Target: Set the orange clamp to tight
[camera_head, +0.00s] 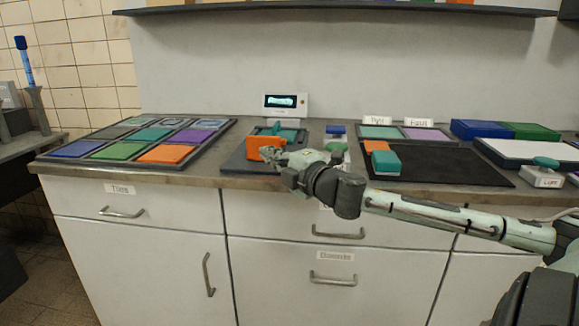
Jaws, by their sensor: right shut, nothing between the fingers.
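The orange clamp (254,147) sits on a dark base plate (236,164) on the counter, left of the middle. A teal part (268,130) shows at its top. My right arm reaches in from the right, and my right gripper (276,154) is at the clamp's right front side, overlapping it in the picture. The gripper is shut and holds nothing. Whether its fingertips touch the clamp, I cannot tell. The gripper hides part of the clamp and of the plate. My left gripper is not in view.
A small display device (285,104) stands behind the clamp. A tray of coloured tiles (221,131) lies on the left. A dark mat (440,171) with an orange and teal block (386,161) is on the right.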

